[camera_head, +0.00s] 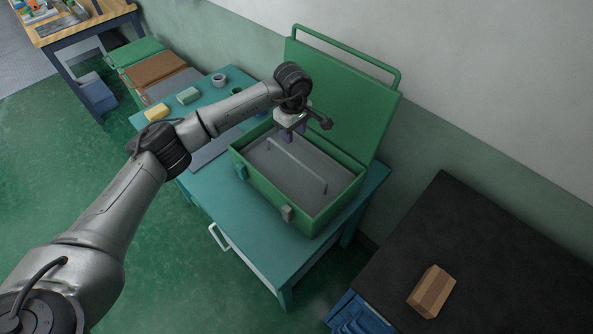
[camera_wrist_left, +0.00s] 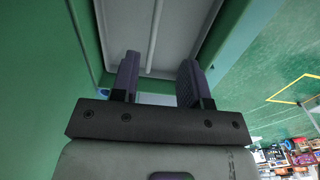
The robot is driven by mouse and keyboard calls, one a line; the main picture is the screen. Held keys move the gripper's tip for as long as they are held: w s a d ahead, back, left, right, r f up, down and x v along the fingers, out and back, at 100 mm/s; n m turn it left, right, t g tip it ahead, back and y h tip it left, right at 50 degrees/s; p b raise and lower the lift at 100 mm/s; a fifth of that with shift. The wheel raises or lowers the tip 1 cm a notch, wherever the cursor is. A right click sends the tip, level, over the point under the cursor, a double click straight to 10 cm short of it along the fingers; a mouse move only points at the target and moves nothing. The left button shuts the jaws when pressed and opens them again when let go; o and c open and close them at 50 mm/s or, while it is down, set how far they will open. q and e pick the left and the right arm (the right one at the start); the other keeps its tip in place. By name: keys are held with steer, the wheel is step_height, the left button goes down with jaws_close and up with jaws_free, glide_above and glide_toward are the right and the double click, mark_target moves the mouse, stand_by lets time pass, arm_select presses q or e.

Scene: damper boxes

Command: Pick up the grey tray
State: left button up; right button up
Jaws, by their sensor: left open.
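The grey tray (camera_head: 284,182) lies inside the open green box (camera_head: 268,198) on the teal table. A thin grey bar handle (camera_head: 297,163) runs lengthwise along the tray. My left gripper (camera_head: 287,136) is over the back left part of the box, near one end of the handle, and partly hides the tray there. In the left wrist view the gripper (camera_wrist_left: 158,72) has its two purple fingers apart, with nothing between them. The tray (camera_wrist_left: 185,35) and its handle (camera_wrist_left: 155,35) show beyond the fingers. I see no contact with the handle. My right gripper is not in view.
The box's green lid (camera_head: 345,95) stands open at the back by the wall. A yellow block (camera_head: 157,112), a green block (camera_head: 188,95) and a grey ring-like item (camera_head: 218,79) are on the table's left. A wooden block (camera_head: 431,291) lies on the black surface at right.

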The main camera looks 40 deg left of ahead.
mark_target(295, 158)
arm_select(q)
step_height(295, 158, down, 7)
steer(key=shift+d+f, duration=0.1)
steer(key=shift+f, duration=0.1)
steer(key=shift+w+f+b, duration=0.15)
steer(key=shift+f+b, duration=0.05)
steer(key=shift+f, duration=1.15)
steer(key=shift+w+f+b, duration=0.1)
steer(key=shift+f+b, duration=0.1)
steer(key=shift+f, duration=1.1)
jaws_close()
steer(key=shift+r, duration=0.1)
